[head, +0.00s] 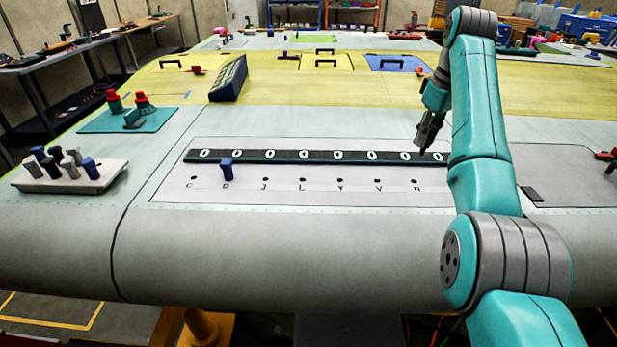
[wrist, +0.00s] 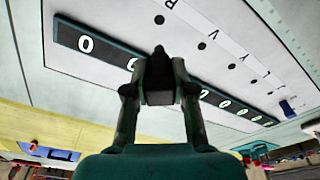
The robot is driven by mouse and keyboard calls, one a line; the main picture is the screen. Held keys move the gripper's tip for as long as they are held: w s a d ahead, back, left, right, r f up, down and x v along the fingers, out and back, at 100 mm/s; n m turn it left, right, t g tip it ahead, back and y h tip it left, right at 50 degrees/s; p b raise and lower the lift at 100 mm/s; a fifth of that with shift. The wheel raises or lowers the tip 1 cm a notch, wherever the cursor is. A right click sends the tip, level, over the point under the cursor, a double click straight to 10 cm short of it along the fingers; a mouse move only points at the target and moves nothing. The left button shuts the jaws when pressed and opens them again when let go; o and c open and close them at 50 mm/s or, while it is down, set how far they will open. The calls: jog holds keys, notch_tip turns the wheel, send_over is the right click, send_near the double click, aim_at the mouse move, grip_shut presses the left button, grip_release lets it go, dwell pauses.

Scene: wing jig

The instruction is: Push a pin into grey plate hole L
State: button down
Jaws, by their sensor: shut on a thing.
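The grey plate (head: 330,197) has a row of lettered holes, and hole L (head: 302,180) is near the middle, with no pin in it. A blue pin (head: 226,170) stands upright in the second hole from the left; it also shows in the wrist view (wrist: 287,107). My gripper (head: 422,150) is above the right end of the dark numbered strip, well right of hole L. In the wrist view my gripper (wrist: 159,80) is shut on a dark thing, seemingly a pin; its lower end is hard to make out.
A dark strip (head: 252,157) with white ring marks runs behind the holes. A white block (head: 40,184) at the left holds several grey, black and blue pins. A teal mat (head: 100,124) bears red-topped tools. A blue box (head: 229,79) stands farther back.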

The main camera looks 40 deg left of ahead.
jog(key=s+a+f+n, duration=0.1)
jog(key=s+a+n, duration=0.2)
jog(key=s+a, duration=0.7)
jog(key=s+a+f+n, duration=0.1)
jog(key=s+a+n, duration=0.3)
jog(key=a, duration=0.9)
jog(key=shift+m+g, duration=0.4)
jog(key=shift+m, duration=0.1)
jog(key=shift+s+a+f, duration=0.1)
jog(key=shift+s+f, duration=0.1)
jog(key=shift+f, duration=0.65)
jog(key=shift+s+d+f, duration=0.1)
jog(key=shift+s+f, duration=0.1)
jog(key=shift+f, duration=0.65)
jog(key=shift+s+a+f, duration=0.1)
jog(key=shift+s+f, duration=0.1)
jog(key=shift+f, duration=0.65)
jog(key=shift+f, duration=0.2)
jog(key=shift+f, duration=1.15)
jog(key=c, duration=0.9)
grip_release()
